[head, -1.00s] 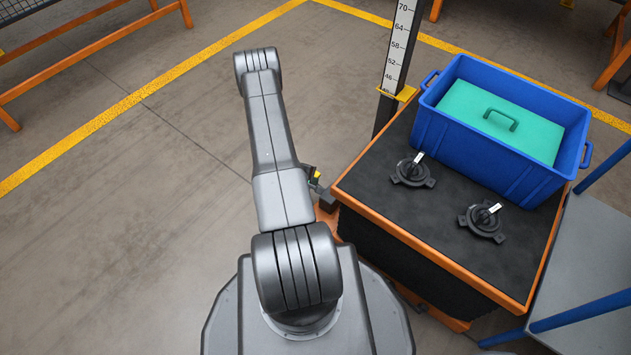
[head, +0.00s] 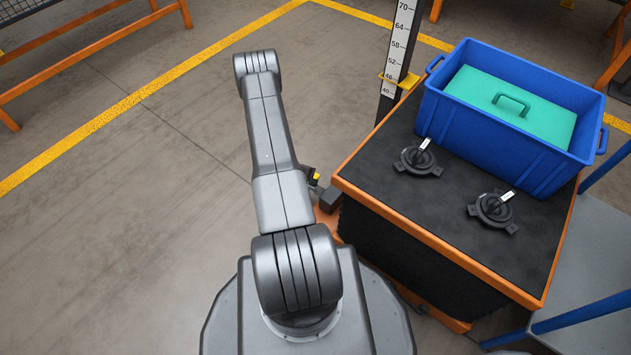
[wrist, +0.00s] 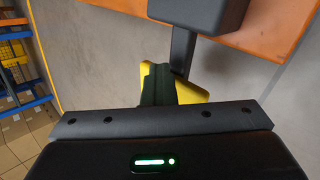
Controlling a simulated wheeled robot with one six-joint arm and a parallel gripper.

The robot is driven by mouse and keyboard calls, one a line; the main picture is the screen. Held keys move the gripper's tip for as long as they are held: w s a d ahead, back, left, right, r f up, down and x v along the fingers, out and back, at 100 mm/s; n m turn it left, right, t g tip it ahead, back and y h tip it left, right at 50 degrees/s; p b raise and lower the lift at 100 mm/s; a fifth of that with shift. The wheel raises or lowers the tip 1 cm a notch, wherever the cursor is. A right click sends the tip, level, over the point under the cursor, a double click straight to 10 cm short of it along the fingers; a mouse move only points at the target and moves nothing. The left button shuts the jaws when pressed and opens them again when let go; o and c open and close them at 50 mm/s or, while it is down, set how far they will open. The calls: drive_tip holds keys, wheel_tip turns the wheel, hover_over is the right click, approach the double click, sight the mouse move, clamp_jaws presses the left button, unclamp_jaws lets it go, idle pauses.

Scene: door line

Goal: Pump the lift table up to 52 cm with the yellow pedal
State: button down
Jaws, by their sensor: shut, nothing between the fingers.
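The lift table (head: 400,222) has a black top with an orange rim and stands right of my arm. Its yellow pointer (head: 405,83) sits just below the 46 mark on the white height scale (head: 397,50). The yellow pedal (head: 316,177) shows as a small patch beside my arm. In the wrist view the pedal (wrist: 191,95) is at the end of a dark lever (wrist: 183,50). My gripper (wrist: 158,72) is shut and empty, its dark fingers over the pedal; whether they touch it I cannot tell. The arm hides the gripper in the head view.
A blue crate (head: 500,140) with a green handled block (head: 540,115) stands on the table. Two black clamps (head: 418,160) (head: 492,210) lie before it. A grey shelf with blue bars (head: 590,260) adjoins at right. Floor at left is clear up to the yellow line (head: 100,122).

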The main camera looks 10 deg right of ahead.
sight(315, 177)
drive_tip(key=shift+r, duration=0.15)
drive_tip(key=shift+s+d+r+p, duration=0.2)
drive_tip(key=shift+r+p, duration=0.35)
drive_tip(key=shift+r, duration=0.3)
drive_tip(key=shift+s+d+r+p, duration=0.15)
drive_tip(key=shift+r+p, duration=0.4)
drive_tip(key=shift+r, duration=0.25)
drive_tip(key=shift+s+d+r, duration=0.1)
drive_tip(key=shift+s+d+r+p, duration=0.25)
drive_tip(key=shift+r+p, duration=0.25)
drive_tip(key=shift+r, duration=0.3)
drive_tip(key=shift+s+d+r+p, duration=0.2)
drive_tip(key=shift+r+p, duration=0.35)
drive_tip(key=shift+r, duration=0.2)
drive_tip(key=shift+s+d+r+p, duration=0.25)
drive_tip(key=shift+r+p, duration=0.25)
drive_tip(key=shift+r, duration=0.3)
drive_tip(key=shift+f, duration=0.15)
